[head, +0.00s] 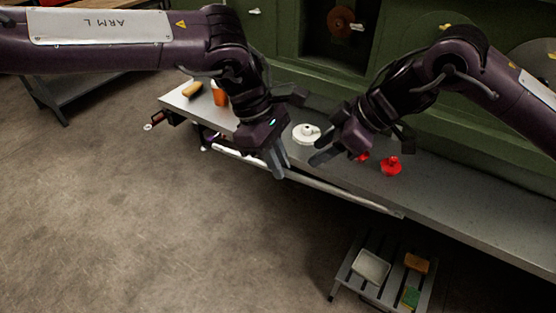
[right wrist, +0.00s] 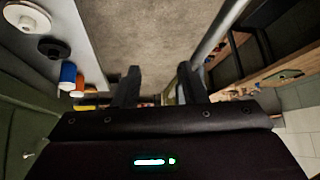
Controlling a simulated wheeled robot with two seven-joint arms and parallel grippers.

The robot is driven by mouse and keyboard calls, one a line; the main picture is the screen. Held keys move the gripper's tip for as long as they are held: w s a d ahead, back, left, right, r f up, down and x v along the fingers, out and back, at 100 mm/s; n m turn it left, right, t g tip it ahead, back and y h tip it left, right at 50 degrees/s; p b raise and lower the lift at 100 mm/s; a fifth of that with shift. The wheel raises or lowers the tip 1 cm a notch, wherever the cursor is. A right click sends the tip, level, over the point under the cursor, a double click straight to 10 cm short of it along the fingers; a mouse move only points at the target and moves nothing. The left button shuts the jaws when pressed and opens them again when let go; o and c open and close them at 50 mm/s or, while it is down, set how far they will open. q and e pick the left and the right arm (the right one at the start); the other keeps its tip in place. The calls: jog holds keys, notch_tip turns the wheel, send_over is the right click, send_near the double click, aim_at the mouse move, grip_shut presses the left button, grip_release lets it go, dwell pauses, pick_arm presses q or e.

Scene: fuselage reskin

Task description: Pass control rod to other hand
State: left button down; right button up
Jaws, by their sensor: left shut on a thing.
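The control rod (head: 345,195) is a long, thin pale grey bar. In the head view it slants along the front edge of the bench, from upper left to lower right. My left gripper (head: 274,165) is shut on it near its middle, and the fingers hide that part. My right gripper (head: 336,158) is a little to the right and above the rod, apart from it in the picture. In the right wrist view my right gripper (right wrist: 158,82) has its fingers spread with nothing between them. A pale bar, probably the rod, passes at the upper right there.
The grey bench (head: 455,212) carries a white round part (head: 306,132), red knobbed parts (head: 391,166) and an orange bottle (head: 219,95). A low slatted stand (head: 345,278) with a white tray (head: 371,266) and sponges is at lower right.

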jog(key=w+d+f+t+y, duration=0.1)
jog(key=w+f+t+y, duration=0.1)
jog(key=f, duration=1.1)
jog(key=w+f+t+y, duration=0.1)
jog(key=w+f, duration=0.2)
jog(key=f, duration=1)
jog(key=s+d+f+m+t+h, duration=0.1)
jog(key=s+d+f+m, duration=0.15)
jog(key=f, duration=0.45)
jog(key=s+d+f+m+t+h, duration=0.1)
jog(key=d+f+m+h, duration=0.15)
jog(key=f, duration=0.35)
jog(key=s+d+f+m+t+h, duration=0.1)
jog(key=d+f, duration=0.2)
jog(key=f, duration=0.4)
jog(key=s+d+f+m+g+h, duration=0.1)
jog(key=s+d+f+m+h, duration=0.15)
jog(key=s+f, duration=0.55)
jog(key=s+d+f+m+g+h, duration=0.1)
jog(key=s+d+f+m, duration=0.15)
jog(key=s+f, duration=0.5)
jog(key=s+d+f+g+h, duration=0.1)
jog(key=s+f+g, duration=0.1)
jog(key=s, duration=1.1)
jog(key=s+d+f+m+g+h, duration=0.1)
jog(key=s+f, duration=0.4)
jog(key=s, duration=0.8)
jog(key=shift+s+d+f+m+g, duration=0.2)
jog(key=shift+f+m+g, duration=0.1)
jog(key=shift+g, duration=0.5)
